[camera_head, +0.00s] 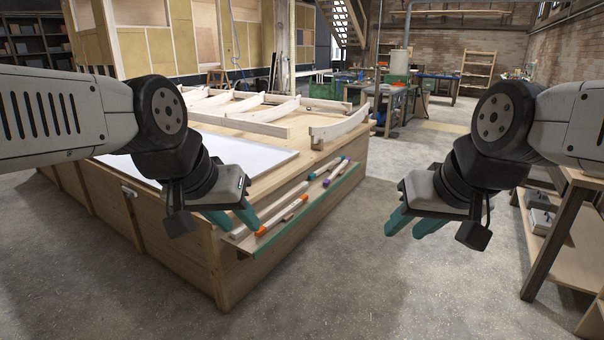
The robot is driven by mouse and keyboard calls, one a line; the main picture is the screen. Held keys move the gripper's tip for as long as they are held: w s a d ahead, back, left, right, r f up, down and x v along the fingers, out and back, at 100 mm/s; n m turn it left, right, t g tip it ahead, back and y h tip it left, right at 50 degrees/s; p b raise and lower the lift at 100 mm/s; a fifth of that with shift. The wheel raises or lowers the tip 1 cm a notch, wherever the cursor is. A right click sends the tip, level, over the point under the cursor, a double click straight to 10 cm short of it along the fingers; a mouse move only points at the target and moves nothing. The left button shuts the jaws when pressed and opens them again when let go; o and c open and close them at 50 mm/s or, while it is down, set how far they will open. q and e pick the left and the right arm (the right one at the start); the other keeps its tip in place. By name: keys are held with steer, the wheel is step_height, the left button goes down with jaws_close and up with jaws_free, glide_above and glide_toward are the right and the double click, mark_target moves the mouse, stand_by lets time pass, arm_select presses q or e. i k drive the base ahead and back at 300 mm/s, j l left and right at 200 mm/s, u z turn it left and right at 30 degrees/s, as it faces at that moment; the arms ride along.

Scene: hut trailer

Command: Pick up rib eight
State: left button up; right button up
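Several pale curved wooden ribs lie on the large wooden workbench (215,262). One curved rib (340,125) sits apart at the bench's right end, raised at its near end. Other ribs (276,112) are set in a timber frame further left. No number is readable, so I cannot tell which is rib eight. My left gripper (234,220) is open and empty, in front of the bench's near corner. My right gripper (408,226) is open and empty over the floor, right of the bench. Neither touches a rib.
A ledge (310,205) on the bench's side holds sticks with coloured ends. A white sheet (235,155) lies on the bench top. A wooden shelf unit (550,235) stands at right. Open concrete floor (370,290) lies between it and the bench.

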mark_target(330, 132)
steer(key=i+l+u, duration=0.7)
steer(key=i+l, duration=0.2)
steer(key=l, duration=0.15)
steer(key=i+l+u, duration=0.1)
steer(key=i+l, duration=0.15)
steer(key=l, duration=0.15)
steer(key=i+l, duration=0.2)
steer(key=l, duration=0.15)
steer(key=i+l+u, duration=0.15)
steer(key=l, duration=0.25)
steer(key=i+l, duration=0.25)
steer(key=l, duration=0.15)
steer(key=i+l+u, duration=0.1)
steer(key=l, duration=0.3)
steer(key=i+l, duration=0.2)
steer(key=l, duration=0.15)
steer(key=i+l, duration=0.2)
steer(key=l, duration=0.2)
steer(key=i+l, duration=0.15)
steer(key=l, duration=0.2)
